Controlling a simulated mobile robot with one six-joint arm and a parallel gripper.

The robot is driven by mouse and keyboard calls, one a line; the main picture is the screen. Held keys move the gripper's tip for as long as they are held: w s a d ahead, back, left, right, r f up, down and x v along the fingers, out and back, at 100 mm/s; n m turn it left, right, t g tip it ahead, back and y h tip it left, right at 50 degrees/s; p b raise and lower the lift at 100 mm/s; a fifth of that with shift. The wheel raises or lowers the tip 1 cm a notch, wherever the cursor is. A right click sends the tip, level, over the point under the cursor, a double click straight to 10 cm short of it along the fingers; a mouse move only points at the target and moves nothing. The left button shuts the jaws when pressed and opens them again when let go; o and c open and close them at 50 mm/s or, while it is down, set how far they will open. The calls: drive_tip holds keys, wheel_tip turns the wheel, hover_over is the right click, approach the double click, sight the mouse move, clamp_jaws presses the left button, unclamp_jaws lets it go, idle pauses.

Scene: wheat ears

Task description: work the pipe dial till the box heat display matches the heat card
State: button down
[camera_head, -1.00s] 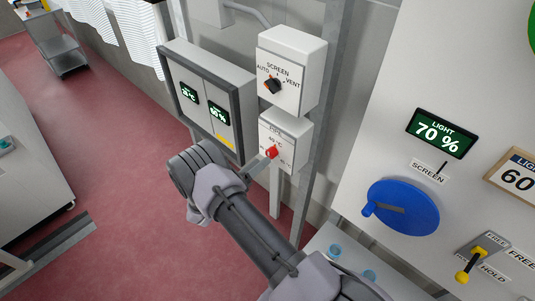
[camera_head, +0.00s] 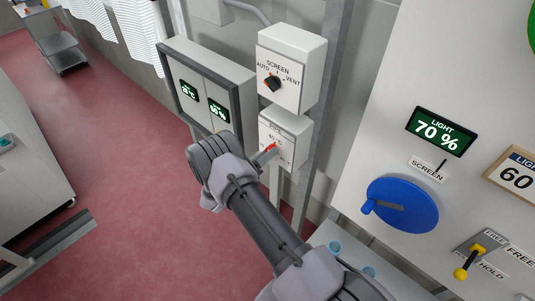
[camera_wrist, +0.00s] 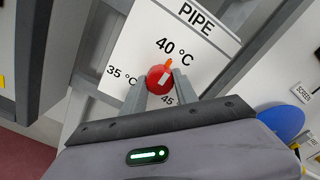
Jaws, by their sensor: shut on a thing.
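The pipe dial is a red round knob (camera_wrist: 159,79) on a white plate marked PIPE, with 35 °C, 40 °C and 45 printed around it. Its orange pointer is up, close to the 40 °C mark. My gripper (camera_wrist: 162,90) is shut on the knob, one finger on each side. In the head view the dial's white box (camera_head: 283,136) is partly behind my gripper. The grey-framed box (camera_head: 197,68) to its left has two small green displays; the left one (camera_head: 189,90) reads in °C, digits too small to be sure of. I cannot make out a heat card.
A SCREEN switch box (camera_head: 303,62) with AUTO and VENT marks sits right above the pipe dial. A metal post stands close on the right. Further right is a panel with a LIGHT 70 % display (camera_head: 440,132), a blue wheel (camera_head: 405,205) and a yellow lever (camera_head: 468,265).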

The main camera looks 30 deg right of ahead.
drive_tip(key=m+b, duration=2.6)
drive_tip(key=shift+f+m+b, duration=0.1)
drive_tip(key=shift+m+b, duration=0.2)
drive_tip(key=shift+b, duration=0.05)
drive_tip(key=shift+m, duration=0.3)
drive_tip(key=c, duration=0.9)
unclamp_jaws()
drive_tip(key=shift+c, duration=0.2)
